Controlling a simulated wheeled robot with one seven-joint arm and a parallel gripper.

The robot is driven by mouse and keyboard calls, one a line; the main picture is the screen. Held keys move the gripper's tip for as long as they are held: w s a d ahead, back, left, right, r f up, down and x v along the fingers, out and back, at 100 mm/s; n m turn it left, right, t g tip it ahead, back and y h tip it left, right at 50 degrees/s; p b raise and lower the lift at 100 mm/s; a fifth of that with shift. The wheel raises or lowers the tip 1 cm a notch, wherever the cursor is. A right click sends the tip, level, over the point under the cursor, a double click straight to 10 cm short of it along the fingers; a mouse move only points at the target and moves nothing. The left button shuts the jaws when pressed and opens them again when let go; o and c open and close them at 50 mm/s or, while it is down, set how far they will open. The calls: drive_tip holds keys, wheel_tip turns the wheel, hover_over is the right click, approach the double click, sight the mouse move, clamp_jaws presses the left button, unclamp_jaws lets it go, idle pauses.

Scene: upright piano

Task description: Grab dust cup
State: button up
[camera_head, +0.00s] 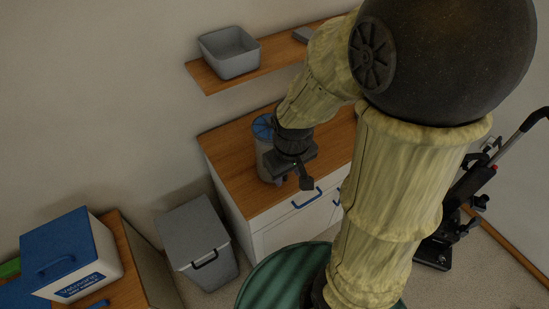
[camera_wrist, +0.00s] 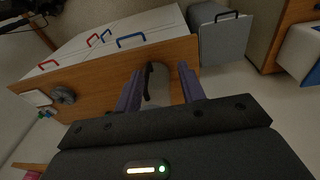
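The dust cup (camera_head: 265,160) is a grey, see-through cylinder with a blue top, standing upright on the wooden cabinet top. My gripper (camera_head: 290,180) is at its right side in the head view and hides part of it. In the wrist view the dust cup (camera_wrist: 164,84), with a curved black handle (camera_wrist: 149,80), lies between the two fingers of my gripper (camera_wrist: 162,76). The fingers are spread apart. I cannot tell whether either one touches the cup.
The white cabinet (camera_head: 285,237) has blue handles. A wall shelf (camera_head: 262,58) with a grey bin (camera_head: 230,52) is above. A lidded grey bin (camera_head: 195,240) stands left, beside a blue-lidded box (camera_head: 70,255). A green striped round object (camera_head: 282,285) is in front. A vacuum (camera_head: 440,240) stands right.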

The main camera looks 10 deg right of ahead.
drive_tip(key=w+a+f+m+t+h+b, duration=0.1)
drive_tip(key=a+f+m+h, duration=0.4)
drive_tip(key=m, duration=0.6)
drive_tip(key=w+a+f+m+t+h+b, duration=0.1)
drive_tip(key=w+a+f+m+h+b, duration=0.3)
drive_tip(key=f+m, duration=0.4)
drive_tip(key=w+a+f+m+t+h+b, duration=0.1)
drive_tip(key=w+a+f+m+h+b, duration=0.2)
drive_tip(key=m, duration=1.3)
drive_tip(key=a+f+h+b, duration=0.2)
drive_tip(key=a+f, duration=0.1)
drive_tip(key=shift+w+a+f+h, duration=0.2)
drive_tip(key=shift+w+f+h, duration=0.05)
drive_tip(key=shift+f+h, duration=0.15)
drive_tip(key=p+x, duration=0.2)
drive_tip(key=x, duration=1)
drive_tip(key=shift+w+p, duration=0.2)
drive_tip(key=shift+p, duration=0.2)
drive_tip(key=shift+r, duration=0.1)
drive_tip(key=shift+d, duration=0.1)
